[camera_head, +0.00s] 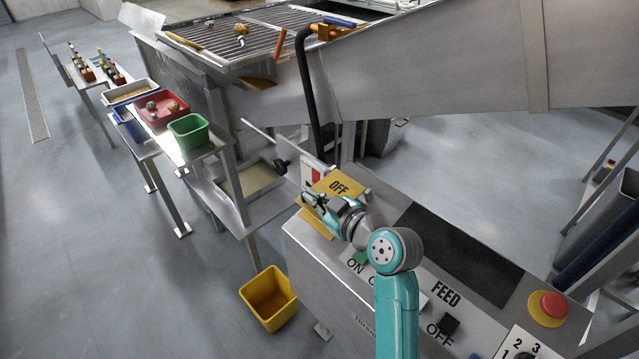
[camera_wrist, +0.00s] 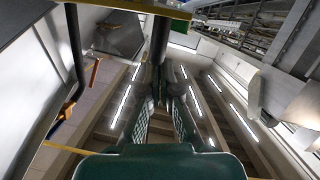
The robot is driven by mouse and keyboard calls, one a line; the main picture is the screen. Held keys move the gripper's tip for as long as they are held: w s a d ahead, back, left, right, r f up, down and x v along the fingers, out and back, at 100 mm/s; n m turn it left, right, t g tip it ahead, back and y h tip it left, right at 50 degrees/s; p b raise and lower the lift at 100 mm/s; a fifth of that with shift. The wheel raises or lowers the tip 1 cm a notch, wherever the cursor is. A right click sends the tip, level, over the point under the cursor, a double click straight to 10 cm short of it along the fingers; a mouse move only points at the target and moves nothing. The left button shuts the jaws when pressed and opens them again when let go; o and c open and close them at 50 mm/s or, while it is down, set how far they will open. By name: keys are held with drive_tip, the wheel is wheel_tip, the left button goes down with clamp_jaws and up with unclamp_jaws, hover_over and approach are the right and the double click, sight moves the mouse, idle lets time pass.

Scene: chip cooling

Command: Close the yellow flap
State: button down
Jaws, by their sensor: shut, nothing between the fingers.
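The yellow flap (camera_head: 341,184), marked OFF, is on the near metal control box in the head view, just above and behind my gripper. More yellow surface (camera_head: 318,223) shows below the gripper; I cannot tell whether it belongs to the same flap. My gripper (camera_head: 311,197) is shut and empty, pointing left at the box's far left corner, close to the yellow parts. Whether it touches them is unclear. In the wrist view, my gripper (camera_wrist: 161,88) has its fingers in the middle. My gripper and wrist hide part of the flap.
The box top carries ON and OFF buttons, a FEED label and a red emergency button (camera_head: 547,308). A black bent bar (camera_head: 308,95) rises behind the flap. A yellow bin (camera_head: 268,298) stands on the floor. A green bin (camera_head: 188,131) stands on the side table.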

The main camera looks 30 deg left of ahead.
drive_tip(key=shift+s+a+f+n, duration=0.1)
drive_tip(key=shift+s+f+n, duration=0.05)
drive_tip(key=shift+f, duration=0.6)
drive_tip(key=shift+s+f+n, duration=0.15)
drive_tip(key=shift+f, duration=0.6)
drive_tip(key=shift+f, duration=0.1)
